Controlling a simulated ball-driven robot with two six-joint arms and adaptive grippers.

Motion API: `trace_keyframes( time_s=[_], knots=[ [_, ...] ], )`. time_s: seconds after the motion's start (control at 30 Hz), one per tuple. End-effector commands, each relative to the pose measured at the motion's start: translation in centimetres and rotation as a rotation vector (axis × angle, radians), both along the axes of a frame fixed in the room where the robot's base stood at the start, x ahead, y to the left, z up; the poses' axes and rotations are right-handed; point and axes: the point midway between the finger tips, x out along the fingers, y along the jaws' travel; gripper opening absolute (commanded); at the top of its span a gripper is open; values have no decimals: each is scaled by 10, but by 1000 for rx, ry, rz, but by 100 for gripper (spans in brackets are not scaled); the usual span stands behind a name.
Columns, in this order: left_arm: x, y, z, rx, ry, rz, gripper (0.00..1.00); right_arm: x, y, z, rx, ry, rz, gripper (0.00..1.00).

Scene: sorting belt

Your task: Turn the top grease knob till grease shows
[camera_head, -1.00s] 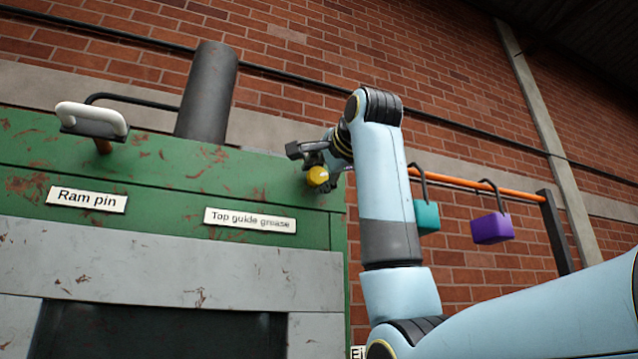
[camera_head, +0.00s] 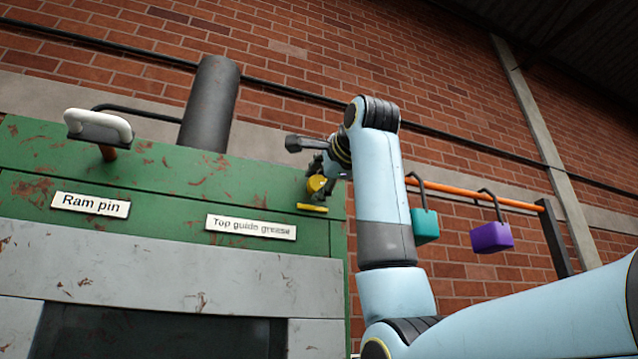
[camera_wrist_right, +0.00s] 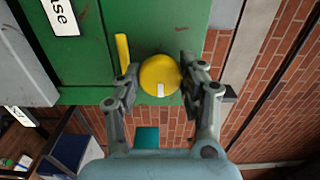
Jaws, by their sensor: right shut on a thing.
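The top grease knob (camera_head: 316,185) is a round yellow knob at the right end of the green machine top, right of the "Top guide grease" label (camera_head: 251,227). My right gripper (camera_head: 318,178) is shut on it. In the right wrist view the knob (camera_wrist_right: 158,76) sits between the two fingers and has a white mark on its rim. A yellow strip, which looks like grease (camera_head: 312,208), shows on the green face just below the knob; it also shows beside the knob in the right wrist view (camera_wrist_right: 122,54). My left gripper is not in view.
A white handle (camera_head: 98,124) sticks out above the "Ram pin" label (camera_head: 90,204). A dark cylinder (camera_head: 209,105) stands behind the machine. Right of my arm, a teal block (camera_head: 425,227) and a purple block (camera_head: 491,237) hang from an orange rail (camera_head: 470,194).

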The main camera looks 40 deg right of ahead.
Motion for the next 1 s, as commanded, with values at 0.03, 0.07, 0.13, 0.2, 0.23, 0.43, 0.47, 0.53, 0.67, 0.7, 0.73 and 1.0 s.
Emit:
trace_keyframes(
  time_s=[0.03,0.07,0.13,0.2,0.23,0.43,0.47,0.53,0.67,0.7,0.73,1.0],
  knots=[
    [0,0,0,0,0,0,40,0,0,0,0,0,-1,8],
    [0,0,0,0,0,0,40,0,0,0,0,0,-1,8],
    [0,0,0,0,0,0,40,0,0,0,-1,0,-1,49],
    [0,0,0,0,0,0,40,0,0,0,-1,0,-1,58],
    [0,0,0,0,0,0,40,0,0,0,-1,0,-1,62],
    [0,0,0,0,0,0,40,0,0,0,-1,0,0,64],
    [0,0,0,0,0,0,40,0,0,0,-1,0,0,64],
    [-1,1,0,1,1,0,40,-1,0,0,-1,0,0,64],
    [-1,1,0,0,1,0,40,-13,3,1,-2,-3,0,64],
    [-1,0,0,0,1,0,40,-20,5,1,-2,-3,0,64],
    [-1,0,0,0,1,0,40,-25,6,1,-2,-4,0,64],
    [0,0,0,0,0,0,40,-84,20,1,-1,-5,0,64]
  ],
)
